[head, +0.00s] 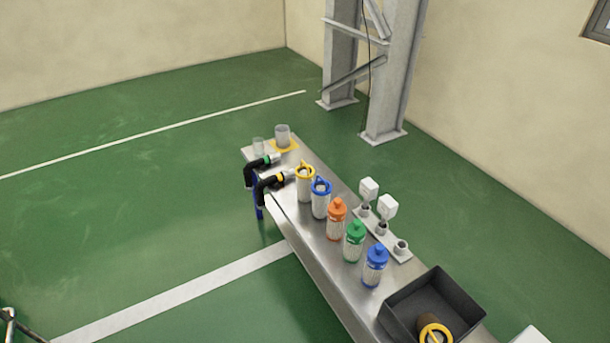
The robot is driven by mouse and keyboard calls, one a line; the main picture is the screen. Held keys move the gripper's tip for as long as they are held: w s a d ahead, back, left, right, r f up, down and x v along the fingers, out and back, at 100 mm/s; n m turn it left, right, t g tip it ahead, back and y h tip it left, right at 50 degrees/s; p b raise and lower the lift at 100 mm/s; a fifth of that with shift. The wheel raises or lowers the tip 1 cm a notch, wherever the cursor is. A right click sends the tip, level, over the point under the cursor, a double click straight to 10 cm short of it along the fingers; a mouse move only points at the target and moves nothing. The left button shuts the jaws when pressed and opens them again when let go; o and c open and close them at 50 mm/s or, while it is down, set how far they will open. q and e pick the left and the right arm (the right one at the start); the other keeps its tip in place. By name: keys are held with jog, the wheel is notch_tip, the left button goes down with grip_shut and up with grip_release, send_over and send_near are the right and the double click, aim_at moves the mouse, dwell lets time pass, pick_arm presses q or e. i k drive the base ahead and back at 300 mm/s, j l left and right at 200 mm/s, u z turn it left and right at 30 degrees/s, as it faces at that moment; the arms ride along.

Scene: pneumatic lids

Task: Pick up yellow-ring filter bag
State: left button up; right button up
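A white cylindrical filter bag with a yellow ring (305,184) stands upright on the steel table (318,262), toward its far end. A similar white one with a blue ring (320,202) stands just to its right and nearer. A brown cylinder with a yellow ring (434,332) lies in the black tray (402,305) at the near end, partly cut off by the frame's bottom edge. Neither of my grippers is in view.
Orange (336,220), green (354,242) and blue (375,266) bottles stand in a row along the table. Black elbow pipes (268,188) overhang its left edge. A plate with fittings (392,243) lies along the right edge. A steel column (395,75) stands behind. The green floor at left is open.

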aim_at(304, 173)
jog(key=i+j+z, duration=0.15)
jog(key=i+j, duration=0.2)
jog(key=i+j+z, duration=0.2)
jog(key=i+j, duration=0.2)
jog(key=i+j+z, duration=0.15)
jog(key=i+j, duration=0.3)
jog(key=i+j+z, duration=0.2)
jog(key=i+j, duration=0.15)
jog(key=j, duration=0.15)
jog(key=i+j+z, duration=0.15)
jog(key=i+j, duration=0.15)
jog(key=j, duration=0.25)
